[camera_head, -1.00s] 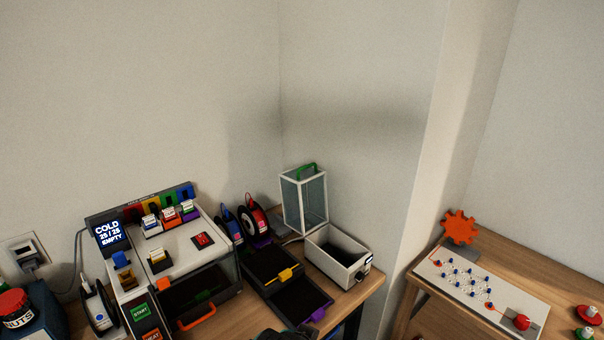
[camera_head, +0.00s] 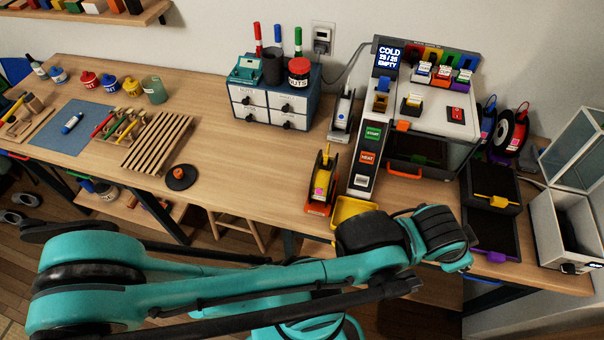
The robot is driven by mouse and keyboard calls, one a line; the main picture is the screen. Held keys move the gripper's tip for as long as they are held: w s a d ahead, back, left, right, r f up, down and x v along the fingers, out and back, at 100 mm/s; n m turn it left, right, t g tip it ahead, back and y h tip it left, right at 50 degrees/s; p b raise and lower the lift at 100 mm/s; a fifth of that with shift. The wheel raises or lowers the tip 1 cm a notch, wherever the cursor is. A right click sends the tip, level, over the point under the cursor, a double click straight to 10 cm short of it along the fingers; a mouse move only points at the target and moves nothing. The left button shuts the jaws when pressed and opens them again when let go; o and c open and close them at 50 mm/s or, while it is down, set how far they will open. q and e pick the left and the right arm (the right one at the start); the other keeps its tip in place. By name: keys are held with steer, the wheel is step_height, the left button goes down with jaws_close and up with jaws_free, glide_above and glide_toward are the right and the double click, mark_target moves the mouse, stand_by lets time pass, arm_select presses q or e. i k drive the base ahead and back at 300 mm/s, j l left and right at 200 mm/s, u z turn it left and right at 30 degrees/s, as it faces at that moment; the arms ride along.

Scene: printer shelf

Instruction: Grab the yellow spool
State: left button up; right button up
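The yellow spool (camera_head: 323,180) stands upright in an orange holder (camera_head: 317,209) near the front edge of the table, just left of the printer. It has a pink label on its side, and nothing touches it. A teal and black arm of mine comes in from the left and crosses the bottom of the view. Its jointed far part lies in front of the printer, to the right of and below the spool. I see no gripper fingers on it. My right gripper is not in view.
The printer (camera_head: 425,110) stands right of the spool. A yellow bin (camera_head: 352,211) sits close by at the table edge. Behind are a white spool (camera_head: 342,112) and a blue drawer box (camera_head: 276,96). The table between is clear.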

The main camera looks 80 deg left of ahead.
mark_target(322, 177)
steer(key=u, duration=2.4)
steer(key=i+l+z, duration=0.3)
steer(key=k+j, duration=0.05)
steer(key=k, duration=0.05)
